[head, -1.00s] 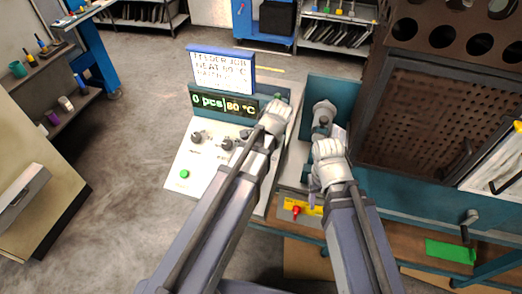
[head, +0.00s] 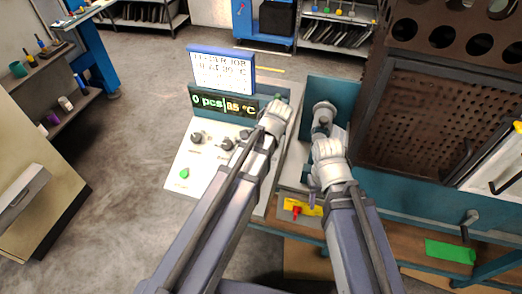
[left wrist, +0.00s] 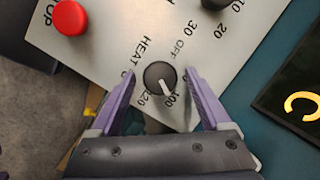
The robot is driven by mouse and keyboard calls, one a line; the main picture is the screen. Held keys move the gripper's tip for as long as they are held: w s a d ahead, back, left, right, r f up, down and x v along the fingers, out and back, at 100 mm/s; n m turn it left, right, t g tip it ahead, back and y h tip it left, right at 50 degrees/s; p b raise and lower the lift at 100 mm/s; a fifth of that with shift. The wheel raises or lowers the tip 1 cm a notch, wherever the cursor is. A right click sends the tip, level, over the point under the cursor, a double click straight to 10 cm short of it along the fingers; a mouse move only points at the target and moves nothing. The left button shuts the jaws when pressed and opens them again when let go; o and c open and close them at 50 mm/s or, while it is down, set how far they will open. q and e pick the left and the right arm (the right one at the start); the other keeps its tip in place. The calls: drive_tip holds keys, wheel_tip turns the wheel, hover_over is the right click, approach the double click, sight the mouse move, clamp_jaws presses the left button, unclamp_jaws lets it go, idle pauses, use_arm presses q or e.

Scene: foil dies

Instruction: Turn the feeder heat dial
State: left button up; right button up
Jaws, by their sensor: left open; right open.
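The heat dial (left wrist: 160,77) is a round black knob with a white pointer, on a pale panel marked HEAT. In the left wrist view its pointer is close to the 100 mark. My left gripper (left wrist: 161,86) is open, with one purple finger on each side of the dial; contact is not clear. In the head view my left arm hides this dial. The feeder display (head: 222,104) reads 0 pcs and 85 °C. My right gripper (head: 312,199) is mostly hidden under its wrist, right of the panel; it is open.
Two other dials (head: 227,144) and a green button (head: 184,173) are on the panel (head: 207,174). A red button (left wrist: 70,17) is near the heat dial. A blue-framed job sign (head: 221,72) stands behind. A yellow plate (head: 316,209) is near my right gripper.

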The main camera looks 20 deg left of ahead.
use_arm(q)
drive_tip(key=p+v, duration=0.7)
drive_tip(key=v, duration=0.1)
drive_tip(key=shift+f, duration=0.15)
idle(0.4)
drive_tip(key=s+d+f+n+g+h, duration=0.1)
drive_tip(key=s+d+n, duration=0.2)
drive_tip(key=s, duration=0.3)
drive_tip(key=s+d+f+n+g+b, duration=0.1)
drive_tip(key=s+d+n, duration=0.2)
drive_tip(key=s, duration=0.3)
drive_tip(key=shift+s+d+f+h, duration=0.3)
drive_tip(key=shift+d+h, duration=0.1)
drive_tip(key=shift+d, duration=0.45)
